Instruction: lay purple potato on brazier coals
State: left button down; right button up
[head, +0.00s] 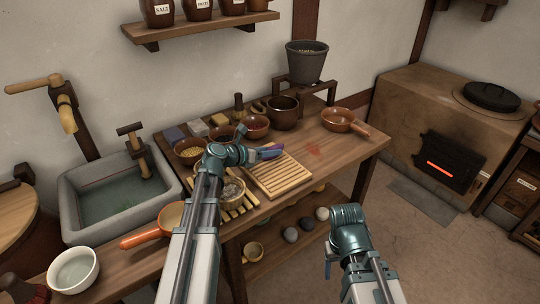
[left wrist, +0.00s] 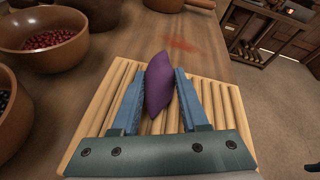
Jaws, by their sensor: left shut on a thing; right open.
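My left gripper (head: 262,154) is shut on the purple potato (head: 271,151), above a slatted wooden board (head: 280,181). In the left wrist view the dark, pointed purple potato (left wrist: 161,84) sits between the two blue-grey fingers (left wrist: 160,100), with the slats (left wrist: 105,95) behind it. My right gripper (head: 350,213) is at the lower right, in front of the table; its fingers are hidden and nothing shows held. No coals can be made out for certain. A grey tapered pot (head: 306,65) on a stand at the back has small pale contents; I cannot tell if it is the brazier.
Several bowls, one with red beans (left wrist: 45,40), stand behind the board. An orange-handled pan (head: 345,121) is at the table's right end. A clay stove (head: 408,105) with a glowing slot (head: 452,170) stands right. A stone sink (head: 85,225) is left.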

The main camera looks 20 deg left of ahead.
pick_arm(q)
jog(key=shift+f, duration=0.1)
jog(key=shift+c, duration=2.1)
grip_release()
